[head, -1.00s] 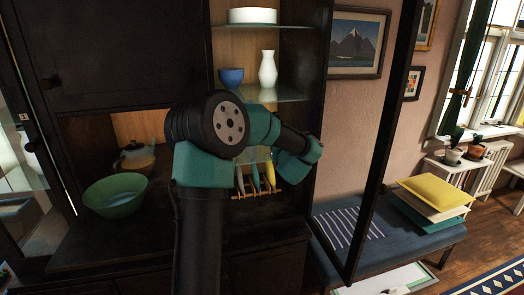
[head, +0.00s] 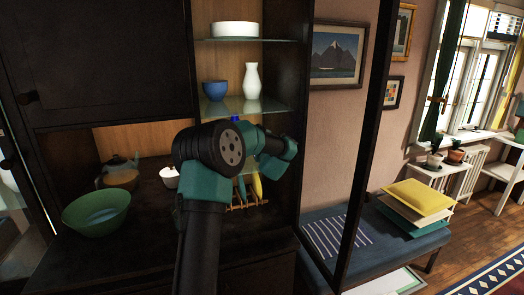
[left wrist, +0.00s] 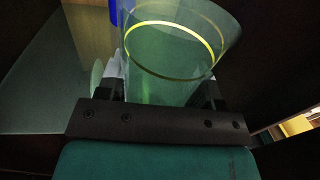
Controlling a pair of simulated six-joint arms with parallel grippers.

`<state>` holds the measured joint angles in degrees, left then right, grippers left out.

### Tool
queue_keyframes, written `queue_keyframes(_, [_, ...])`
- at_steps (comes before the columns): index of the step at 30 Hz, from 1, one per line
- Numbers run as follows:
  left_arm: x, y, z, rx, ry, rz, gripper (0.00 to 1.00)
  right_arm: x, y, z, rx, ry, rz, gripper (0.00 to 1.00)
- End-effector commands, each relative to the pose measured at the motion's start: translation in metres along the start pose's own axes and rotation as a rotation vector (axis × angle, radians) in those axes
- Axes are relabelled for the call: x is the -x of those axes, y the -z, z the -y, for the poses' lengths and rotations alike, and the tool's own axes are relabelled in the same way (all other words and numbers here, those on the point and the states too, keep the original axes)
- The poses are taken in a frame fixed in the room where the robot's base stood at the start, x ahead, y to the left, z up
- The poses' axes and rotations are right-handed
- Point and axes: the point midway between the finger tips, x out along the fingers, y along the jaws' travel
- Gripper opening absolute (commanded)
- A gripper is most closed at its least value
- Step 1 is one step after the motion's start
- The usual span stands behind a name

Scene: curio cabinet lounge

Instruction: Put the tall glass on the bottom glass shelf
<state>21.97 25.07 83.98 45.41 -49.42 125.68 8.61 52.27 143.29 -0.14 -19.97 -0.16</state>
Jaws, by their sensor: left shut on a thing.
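The tall glass (left wrist: 165,75) is clear with a gold band near its rim. In the left wrist view it stands between the two fingers of my left gripper (left wrist: 162,98), which is shut on it. In the head view my own arm hides the glass and the gripper. One glass shelf (head: 228,110) carries a blue bowl and a white vase. My right gripper is not in view.
The blue bowl (head: 215,91), white vase (head: 251,80) and white dish (head: 234,29) stand above my arm. Upright plates (head: 257,186) stand in a wooden rack below. A green bowl (head: 97,213), teapot (head: 122,170) and small white cup (head: 170,177) are to the left.

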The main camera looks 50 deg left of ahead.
Motion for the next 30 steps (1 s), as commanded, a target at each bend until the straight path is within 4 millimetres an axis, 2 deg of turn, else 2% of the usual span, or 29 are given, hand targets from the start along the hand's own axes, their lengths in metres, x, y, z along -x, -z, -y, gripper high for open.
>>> queue_keyframes(6, [-0.039, 0.004, 0.007, 0.001, -0.002, 0.001, 0.26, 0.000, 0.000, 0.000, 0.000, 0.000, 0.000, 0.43])
queue_keyframes(12, [-0.066, 0.007, 0.012, 0.002, -0.001, 0.001, 0.26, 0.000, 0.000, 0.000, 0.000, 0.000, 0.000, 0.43])
queue_keyframes(16, [-0.072, 0.007, 0.013, 0.000, 0.000, 0.001, 0.26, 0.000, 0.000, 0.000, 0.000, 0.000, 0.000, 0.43])
queue_keyframes(25, [-0.072, 0.007, 0.013, 0.000, 0.000, 0.001, 0.26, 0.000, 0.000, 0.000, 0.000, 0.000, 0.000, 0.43])
queue_keyframes(30, [-0.072, 0.024, 0.013, -0.002, 0.001, -0.002, 0.26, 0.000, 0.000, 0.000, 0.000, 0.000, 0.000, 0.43])
